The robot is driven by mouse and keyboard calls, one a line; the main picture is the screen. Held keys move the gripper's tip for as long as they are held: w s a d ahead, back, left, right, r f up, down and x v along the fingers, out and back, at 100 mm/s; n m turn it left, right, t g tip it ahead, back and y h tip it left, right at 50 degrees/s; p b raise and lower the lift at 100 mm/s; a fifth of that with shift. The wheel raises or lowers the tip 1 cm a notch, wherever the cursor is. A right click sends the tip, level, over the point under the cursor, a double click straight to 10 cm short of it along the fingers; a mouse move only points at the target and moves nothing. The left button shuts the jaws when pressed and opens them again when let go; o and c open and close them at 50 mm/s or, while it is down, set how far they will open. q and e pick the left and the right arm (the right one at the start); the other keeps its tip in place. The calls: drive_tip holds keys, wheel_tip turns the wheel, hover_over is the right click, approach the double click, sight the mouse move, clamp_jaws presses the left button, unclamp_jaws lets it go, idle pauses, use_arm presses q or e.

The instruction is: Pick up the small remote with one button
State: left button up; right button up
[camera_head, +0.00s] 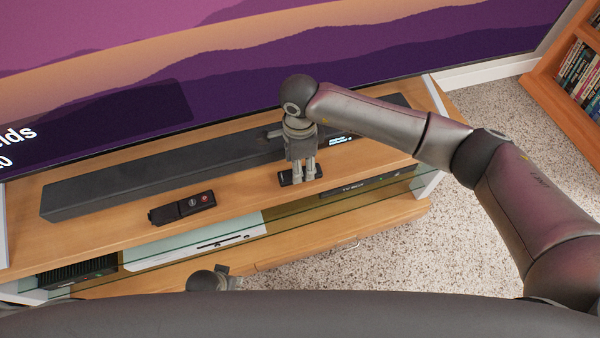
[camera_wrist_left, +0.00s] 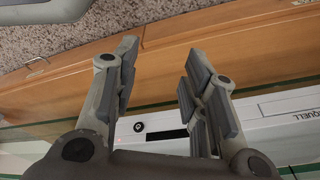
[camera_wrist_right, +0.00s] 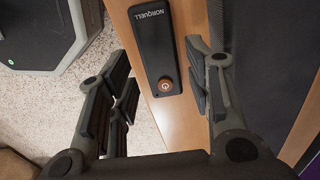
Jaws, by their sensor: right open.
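A small black remote (camera_wrist_right: 153,35) marked NORQUELL, with one round orange-brown button, lies on the wooden TV stand (camera_head: 245,197). In the right wrist view it lies between the spread fingers of my right gripper (camera_wrist_right: 158,75), which is open and apart from it. In the head view my right gripper (camera_head: 304,177) points down over this remote (camera_head: 285,179) and partly hides it. My left gripper (camera_wrist_left: 155,85) is open and empty in front of the stand's lower shelf. In the head view my left gripper (camera_head: 225,277) is partly hidden at the bottom.
Another black remote (camera_head: 182,208) with a red button lies further left on the stand. A long dark soundbar (camera_head: 165,172) runs behind both, below the large TV screen (camera_head: 300,60). A white device (camera_head: 200,246) sits on the shelf below. A bookcase (camera_head: 565,90) stands at the right.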

drive_tip(key=f, duration=0.3)
drive_tip(key=shift+d+f, duration=0.15)
drive_tip(key=shift+d, duration=0.05)
drive_tip(key=c, duration=0.8)
drive_tip(key=shift+r, duration=0.2)
